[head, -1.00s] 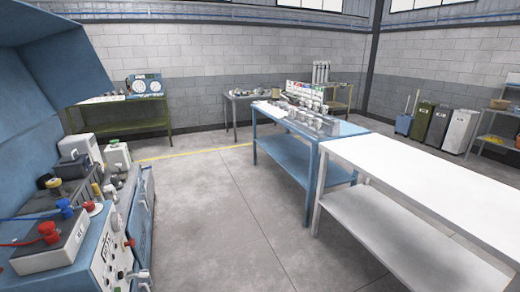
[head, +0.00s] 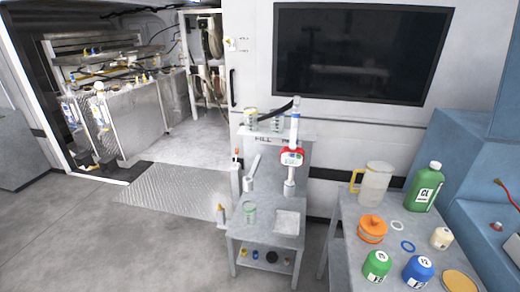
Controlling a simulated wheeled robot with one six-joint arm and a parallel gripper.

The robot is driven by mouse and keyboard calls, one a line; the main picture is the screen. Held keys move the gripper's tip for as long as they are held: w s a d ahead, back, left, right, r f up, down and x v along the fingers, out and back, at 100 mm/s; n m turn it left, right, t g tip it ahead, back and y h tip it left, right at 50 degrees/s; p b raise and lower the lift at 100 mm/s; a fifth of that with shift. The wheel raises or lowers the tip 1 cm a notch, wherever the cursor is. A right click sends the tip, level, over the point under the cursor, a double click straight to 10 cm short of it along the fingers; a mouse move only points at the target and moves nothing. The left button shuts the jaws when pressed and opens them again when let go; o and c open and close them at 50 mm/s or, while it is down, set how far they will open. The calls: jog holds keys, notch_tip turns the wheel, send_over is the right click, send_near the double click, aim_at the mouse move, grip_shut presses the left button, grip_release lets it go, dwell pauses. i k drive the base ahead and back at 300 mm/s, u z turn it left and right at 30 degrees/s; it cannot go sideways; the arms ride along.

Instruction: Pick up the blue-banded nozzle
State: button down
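A white upright tube with a blue band (head: 295,115) rises from the small grey stand in the middle of the head view, with a red-framed meter (head: 291,157) partway up. White nozzle-like pieces with small blue parts (head: 98,113) hang on the metal rack inside the open bay at the left. They are too small to tell which one is the blue-banded nozzle. My gripper is not in view.
The small grey stand (head: 262,236) has a glass jar (head: 249,212). A grey table at the right holds a jug (head: 374,184), a green bottle (head: 424,187), an orange pot (head: 372,229) and several lidded containers. Floor at the left (head: 100,235) is clear.

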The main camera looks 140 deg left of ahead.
aim_at(291, 161)
jog(key=u, duration=4.2)
jog(key=i, duration=1.4)
